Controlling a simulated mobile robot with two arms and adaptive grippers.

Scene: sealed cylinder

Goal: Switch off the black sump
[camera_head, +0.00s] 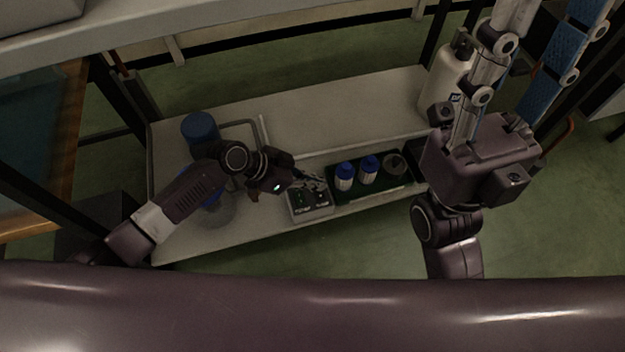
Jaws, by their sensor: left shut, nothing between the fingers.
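A small grey control box (310,212) with dark switch panels on its top stands near the front edge of the low bench, in the middle of the view. Which panel belongs to the black sump is too small to read. My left gripper (315,182) is shut and empty, with its tips just above the back of the box. I cannot tell whether the tips touch it. My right gripper (482,95) is at the upper right, far from the box and pointing up; its fingertips are not clear, so its opening cannot be judged.
A dark green tray (362,193) with blue-capped white bottles (345,176) and a round grey item stands right of the box. A blue cylinder (200,128) and a grey tube frame stand at left. A white jug (444,78) is at the back right. The bench's back middle (340,115) is clear.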

